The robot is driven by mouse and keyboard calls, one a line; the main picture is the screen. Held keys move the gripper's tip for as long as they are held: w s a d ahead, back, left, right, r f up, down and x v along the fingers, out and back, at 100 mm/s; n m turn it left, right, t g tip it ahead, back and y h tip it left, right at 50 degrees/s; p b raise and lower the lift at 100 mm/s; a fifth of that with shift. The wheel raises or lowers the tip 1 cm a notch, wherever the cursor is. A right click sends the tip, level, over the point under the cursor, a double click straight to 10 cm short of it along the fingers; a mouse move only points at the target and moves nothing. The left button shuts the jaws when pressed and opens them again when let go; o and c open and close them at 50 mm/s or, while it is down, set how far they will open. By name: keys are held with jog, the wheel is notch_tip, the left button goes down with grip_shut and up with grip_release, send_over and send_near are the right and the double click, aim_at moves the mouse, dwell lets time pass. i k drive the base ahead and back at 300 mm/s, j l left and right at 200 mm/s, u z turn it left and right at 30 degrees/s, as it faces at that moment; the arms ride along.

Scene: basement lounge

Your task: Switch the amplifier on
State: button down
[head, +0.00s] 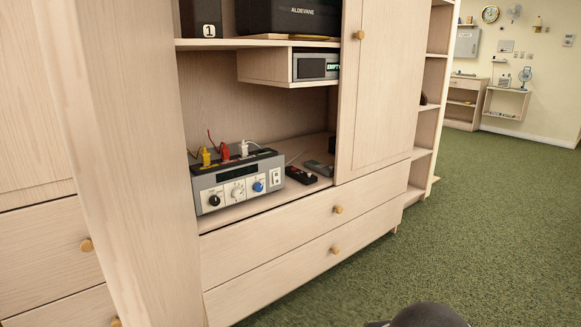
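The amplifier (236,184) appears to be the grey box with a dark top in the open bay of the wooden cabinet. Its front has a dark display strip, a black knob (214,200), a white knob (237,193) and a blue knob (258,186). A white rocker switch (276,177) sits at the front's right end; its position is too small to tell. Yellow, red and white plugs stand on top. My gripper is not in view.
Two dark handheld devices, one (301,175) nearer and one (319,168) behind, lie right of the box. A small shelf unit (272,68) hangs above. A cabinet door (379,95) stands to the right, drawers (300,235) below. Green carpet (480,220) is clear at right.

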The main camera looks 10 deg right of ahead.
aim_at(275, 176)
jog(key=i+l, duration=0.15)
jog(key=i, duration=0.3)
jog(key=i+l, duration=0.15)
jog(key=i, duration=0.3)
jog(key=i+l+z, duration=0.1)
jog(key=i, duration=0.35)
